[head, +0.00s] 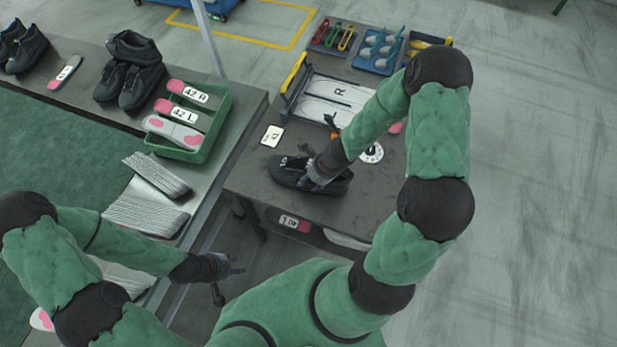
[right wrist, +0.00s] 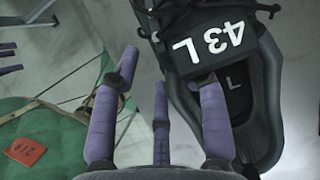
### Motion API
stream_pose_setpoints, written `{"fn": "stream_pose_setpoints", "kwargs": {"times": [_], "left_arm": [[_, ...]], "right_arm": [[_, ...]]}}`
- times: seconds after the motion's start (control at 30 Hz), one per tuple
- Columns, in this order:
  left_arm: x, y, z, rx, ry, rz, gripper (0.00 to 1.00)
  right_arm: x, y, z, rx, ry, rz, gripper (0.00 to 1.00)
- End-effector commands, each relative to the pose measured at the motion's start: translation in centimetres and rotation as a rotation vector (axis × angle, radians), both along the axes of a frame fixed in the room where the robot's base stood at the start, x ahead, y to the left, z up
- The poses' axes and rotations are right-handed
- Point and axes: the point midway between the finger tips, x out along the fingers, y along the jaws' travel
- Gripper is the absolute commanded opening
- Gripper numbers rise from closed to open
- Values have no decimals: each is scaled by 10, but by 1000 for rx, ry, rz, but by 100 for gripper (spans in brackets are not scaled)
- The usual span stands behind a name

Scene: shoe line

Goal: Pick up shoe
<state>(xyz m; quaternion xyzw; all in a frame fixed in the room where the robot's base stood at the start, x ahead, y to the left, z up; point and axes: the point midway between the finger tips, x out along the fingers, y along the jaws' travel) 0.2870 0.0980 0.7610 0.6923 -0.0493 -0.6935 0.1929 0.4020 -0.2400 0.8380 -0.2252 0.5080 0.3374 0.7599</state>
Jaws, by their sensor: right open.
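A black shoe (head: 288,174) lies on the grey table in front of me. In the right wrist view the shoe (right wrist: 272,100) bears a tag reading 43 L, and its open collar shows an insole marked L. My right gripper (head: 319,178) is at the collar of the shoe. In the right wrist view its purple fingers (right wrist: 166,75) are spread, one over the collar and the others beside the shoe. My left gripper (head: 228,270) hangs low between the tables, away from the shoe, with its fingers apart and nothing in them.
A white card (head: 272,135) and a round dial (head: 371,153) lie near the shoe. A tray with a sheet marked R (head: 338,92) and tool trays (head: 379,50) stand behind. The left bench holds a green crate (head: 206,140) of insoles and several black shoes (head: 137,50).

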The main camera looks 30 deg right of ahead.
Motion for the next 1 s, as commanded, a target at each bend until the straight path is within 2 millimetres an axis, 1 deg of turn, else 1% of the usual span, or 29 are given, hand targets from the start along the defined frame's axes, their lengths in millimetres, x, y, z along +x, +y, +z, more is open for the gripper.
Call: {"fn": "stream_pose_setpoints", "kwargs": {"times": [0.27, 0.3, 0.37, 0.4, 0.43, 0.83, 1.0], "left_arm": [[0, 0, 0, 0, 0, 0, 40], [0, 0, 0, 0, -1, 0, 40], [0, 0, 0, 0, -1, 0, 40], [0, 0, 0, 0, -1, 0, 40], [0, 0, 0, 0, -1, 0, 40], [0, 0, 0, 0, 0, 0, 40], [0, 0, 9, 0, 0, 0, 40]], "right_arm": [[1, 1, -1, 0, 0, 0, 44], [1, 1, -1, 0, 0, 0, 33], [1, 1, -1, 0, 0, 0, 16], [1, 1, -1, 0, 0, 0, 4], [1, 1, -1, 0, 0, 0, 0], [1, 0, 1, 0, -2, 1, 0], [1, 0, 12, 0, -2, 1, 0]]}}
